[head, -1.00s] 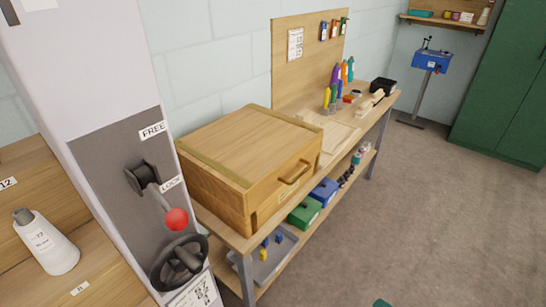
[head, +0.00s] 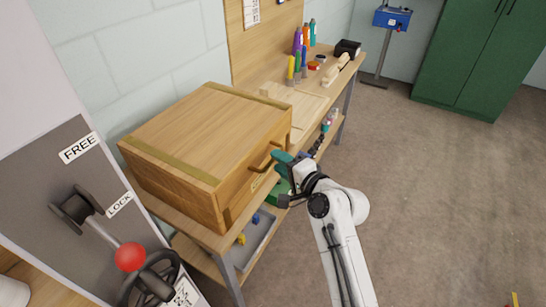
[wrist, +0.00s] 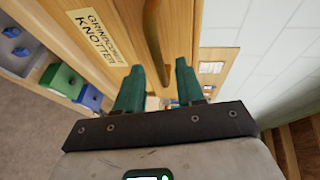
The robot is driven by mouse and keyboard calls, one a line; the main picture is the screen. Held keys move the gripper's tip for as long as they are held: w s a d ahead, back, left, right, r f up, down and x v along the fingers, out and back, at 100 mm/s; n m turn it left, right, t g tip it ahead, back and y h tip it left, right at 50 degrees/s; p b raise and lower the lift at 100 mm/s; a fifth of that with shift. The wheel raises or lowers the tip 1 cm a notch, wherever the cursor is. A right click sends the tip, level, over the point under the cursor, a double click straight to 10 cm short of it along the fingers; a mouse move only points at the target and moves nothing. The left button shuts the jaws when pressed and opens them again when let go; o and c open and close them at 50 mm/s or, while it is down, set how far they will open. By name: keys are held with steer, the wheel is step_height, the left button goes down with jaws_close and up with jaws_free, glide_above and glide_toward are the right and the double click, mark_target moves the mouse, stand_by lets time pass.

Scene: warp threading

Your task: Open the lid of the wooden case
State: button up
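The wooden case (head: 205,135) stands on the near end of the workbench with its lid (head: 215,120) closed. A curved handle (head: 264,158) sits on its front face. The handle also shows close up in the wrist view (wrist: 154,45), beside a label (wrist: 97,36) reading "GRINDCOBEY KNOTTER". My gripper (head: 281,165) is at the case's front, close to the handle. In the wrist view my gripper (wrist: 158,88) has its two green fingers apart, with the handle's lower end showing in line with the gap. I cannot tell whether the fingers touch the handle.
The bench top behind the case holds colored bottles (head: 300,55) and a black box (head: 347,49). A grey tray (head: 250,240) and a green bin (head: 280,190) are on the lower shelf. A lever panel (head: 85,215) stands at left.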

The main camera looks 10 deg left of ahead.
steer(key=shift+x, duration=1.65)
steer(key=shift+c, duration=0.2)
steer(key=shift+f, duration=0.1)
jaws_close()
